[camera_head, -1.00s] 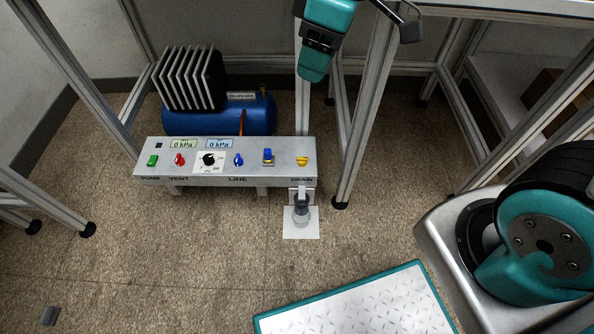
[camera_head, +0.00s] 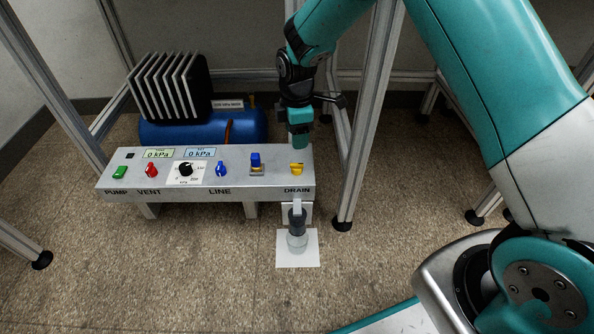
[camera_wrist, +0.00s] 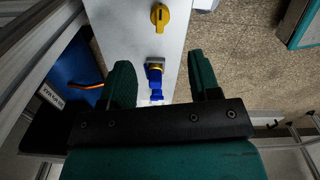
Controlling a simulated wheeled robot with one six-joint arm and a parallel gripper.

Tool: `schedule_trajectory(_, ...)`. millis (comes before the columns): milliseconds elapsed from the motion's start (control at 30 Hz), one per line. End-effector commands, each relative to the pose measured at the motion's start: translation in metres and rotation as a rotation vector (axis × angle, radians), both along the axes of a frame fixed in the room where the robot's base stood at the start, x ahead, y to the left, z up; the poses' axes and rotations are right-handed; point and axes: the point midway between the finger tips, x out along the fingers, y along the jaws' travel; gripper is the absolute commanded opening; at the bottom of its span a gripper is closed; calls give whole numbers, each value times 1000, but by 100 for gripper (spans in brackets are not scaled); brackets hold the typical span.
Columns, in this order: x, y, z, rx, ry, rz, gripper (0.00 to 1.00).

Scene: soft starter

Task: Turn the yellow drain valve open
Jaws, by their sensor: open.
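The yellow drain valve (camera_head: 297,169) is a small knob at the right end of the grey panel's top, above the DRAIN label. It also shows at the top of the wrist view (camera_wrist: 159,16). My gripper (camera_head: 299,142) hangs above and just behind it in the head view, apart from it. In the wrist view my gripper (camera_wrist: 167,78) has its two teal fingers spread, with nothing held. A blue valve (camera_wrist: 154,76) shows between the fingers, below the yellow one. The drain valve's contact with its seat is too small to judge.
The panel (camera_head: 130,182) carries a green switch (camera_head: 119,172), red knob (camera_head: 151,170), black dial (camera_head: 186,169), blue knob (camera_head: 221,169) and blue valve (camera_head: 255,160). A blue tank (camera_head: 180,132) stands behind. A frame post (camera_head: 365,120) rises close on the right. A clear cup (camera_head: 297,238) stands below the drain.

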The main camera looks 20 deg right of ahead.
Motion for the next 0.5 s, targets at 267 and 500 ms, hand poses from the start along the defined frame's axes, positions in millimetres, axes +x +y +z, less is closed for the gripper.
schedule_trajectory(267, 0, 0, -71, 0, 1, -1, 57)
schedule_trajectory(500, 0, 0, -106, 1, 0, -1, 57)
